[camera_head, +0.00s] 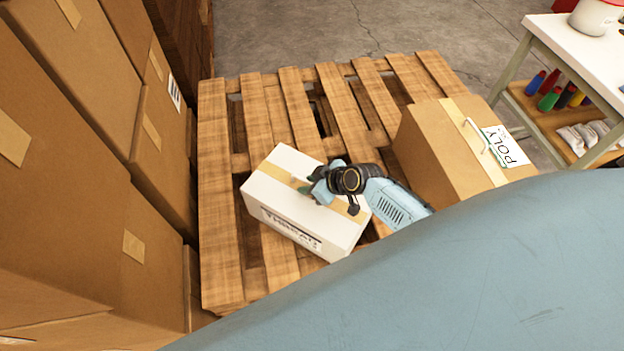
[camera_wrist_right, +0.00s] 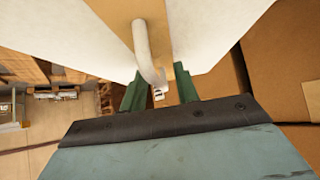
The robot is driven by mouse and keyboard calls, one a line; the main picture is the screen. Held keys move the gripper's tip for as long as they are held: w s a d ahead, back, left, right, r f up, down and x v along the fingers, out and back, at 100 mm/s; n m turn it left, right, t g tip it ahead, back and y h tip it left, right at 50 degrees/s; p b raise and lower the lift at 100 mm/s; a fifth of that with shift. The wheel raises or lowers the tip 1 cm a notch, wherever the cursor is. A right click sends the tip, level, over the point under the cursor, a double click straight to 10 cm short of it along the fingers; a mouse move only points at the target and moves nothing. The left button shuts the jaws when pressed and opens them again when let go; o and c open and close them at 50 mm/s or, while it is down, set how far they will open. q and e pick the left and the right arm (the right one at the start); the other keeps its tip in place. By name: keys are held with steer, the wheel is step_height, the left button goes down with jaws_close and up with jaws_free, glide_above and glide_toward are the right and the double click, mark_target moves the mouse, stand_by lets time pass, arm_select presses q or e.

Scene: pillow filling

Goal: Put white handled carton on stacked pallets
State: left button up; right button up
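The white handled carton (camera_head: 268,194), with a tan tape strip and a printed label, is over the slatted top of the wooden stacked pallets (camera_head: 218,240), turned at an angle. I cannot tell whether its whole base touches the slats. My right gripper (camera_head: 318,188) is at the top of the carton, by its handle. In the right wrist view, the white handle (camera_wrist_right: 143,48) reaches down toward the gap between the green fingers (camera_wrist_right: 160,92). The fingers stand apart, with a gap visible beside the handle. My left gripper is not in view.
A brown carton labelled POLY (camera_head: 445,155) stands at the right of the pallets. Tall stacked brown boxes (camera_head: 90,90) line the left side. A white-topped table (camera_head: 570,45) with a lower shelf is at the upper right. Pallet slats behind the white carton are bare.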

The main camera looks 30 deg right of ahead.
steer(key=shift+r, duration=0.2)
steer(key=p+v, duration=0.3)
steer(key=v, duration=0.9)
